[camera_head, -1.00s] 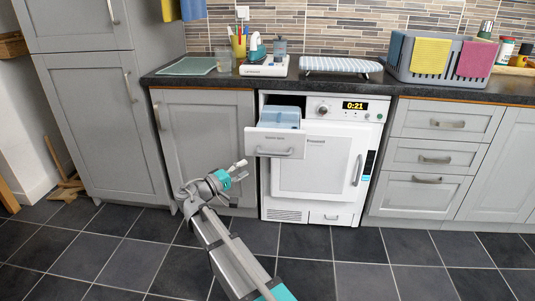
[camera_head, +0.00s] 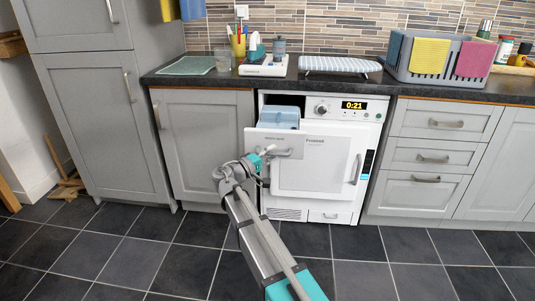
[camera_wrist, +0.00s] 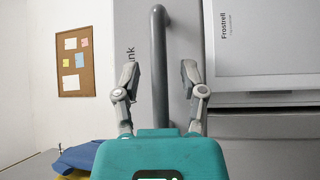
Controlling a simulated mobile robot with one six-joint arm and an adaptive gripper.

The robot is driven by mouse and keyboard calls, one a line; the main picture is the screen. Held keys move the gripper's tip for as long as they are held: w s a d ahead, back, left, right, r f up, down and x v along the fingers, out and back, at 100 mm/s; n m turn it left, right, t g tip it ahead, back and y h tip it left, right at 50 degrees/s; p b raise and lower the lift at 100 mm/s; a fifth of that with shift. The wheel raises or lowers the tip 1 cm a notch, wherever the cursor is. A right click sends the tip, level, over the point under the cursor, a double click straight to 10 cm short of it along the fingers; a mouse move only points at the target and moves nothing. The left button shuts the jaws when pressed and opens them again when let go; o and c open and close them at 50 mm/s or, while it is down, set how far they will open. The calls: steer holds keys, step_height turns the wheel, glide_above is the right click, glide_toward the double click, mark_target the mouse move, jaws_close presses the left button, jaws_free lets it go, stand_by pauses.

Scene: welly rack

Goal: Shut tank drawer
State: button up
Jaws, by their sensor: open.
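The tank drawer (camera_head: 256,142) is at the top left of the white dryer (camera_head: 313,168). It is pulled out, with a blue tank (camera_head: 279,117) showing inside it. Its grey bar handle (camera_wrist: 160,65) stands between the two fingers of my gripper (camera_wrist: 160,82) in the wrist view. The fingers are apart, one on each side of the bar, and I see a gap on both sides. In the head view my gripper (camera_head: 264,156) is at the drawer front by the handle, and my arm hides part of it.
The dryer door is shut, with its handle (camera_head: 356,169) on the right. Grey cupboards (camera_head: 205,146) and drawers (camera_head: 439,146) flank the dryer. The worktop above holds an ironing board (camera_head: 340,65) and a grey rack (camera_head: 437,62). The tiled floor in front is clear.

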steer(key=shift+d, duration=0.1)
jaws_close()
stand_by(0.3)
